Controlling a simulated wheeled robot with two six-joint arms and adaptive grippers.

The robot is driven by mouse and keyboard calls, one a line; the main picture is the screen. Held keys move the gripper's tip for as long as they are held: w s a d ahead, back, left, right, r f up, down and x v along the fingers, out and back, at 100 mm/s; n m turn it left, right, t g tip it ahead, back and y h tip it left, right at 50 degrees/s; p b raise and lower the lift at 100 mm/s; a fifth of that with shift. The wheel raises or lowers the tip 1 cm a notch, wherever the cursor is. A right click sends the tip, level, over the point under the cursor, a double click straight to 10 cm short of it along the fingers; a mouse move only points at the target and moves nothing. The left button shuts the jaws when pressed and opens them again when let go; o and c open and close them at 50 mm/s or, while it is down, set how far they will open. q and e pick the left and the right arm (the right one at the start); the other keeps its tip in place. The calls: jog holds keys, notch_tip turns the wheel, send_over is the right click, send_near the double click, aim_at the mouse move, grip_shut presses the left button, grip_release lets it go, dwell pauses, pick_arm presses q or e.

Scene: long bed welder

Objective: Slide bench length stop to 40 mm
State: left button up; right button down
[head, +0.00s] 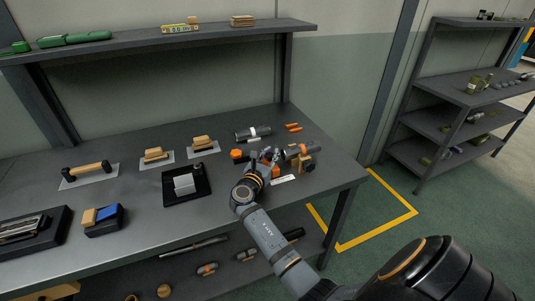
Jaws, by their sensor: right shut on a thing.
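My right gripper (267,157) is over the right end of the workbench (215,227), its arm coming in from the lower right. It is shut on a small part among orange and dark pieces, which I take to be the bench length stop (275,171). The wrist and fingers hide most of this part. A white label strip (284,180) lies just in front of it. No millimetre scale can be read at this size. My left gripper is out of view.
Close by are a grey cylindrical tool (253,133), orange sticks (293,127) and a dark cylinder with orange ends (296,151). A shelf (150,42) overhangs the back.

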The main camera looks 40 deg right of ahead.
aim_at(270, 157)
jog(key=c, duration=1.4)
grip_release()
jog(key=shift+s+f, duration=0.1)
jog(key=shift+f, duration=0.05)
jog(key=shift+c, duration=0.2)
jog(key=o, duration=0.3)
jog(key=shift+s, duration=0.15)
jog(key=shift+o, duration=0.2)
jog(key=v, duration=0.7)
jog(key=shift+a, duration=0.25)
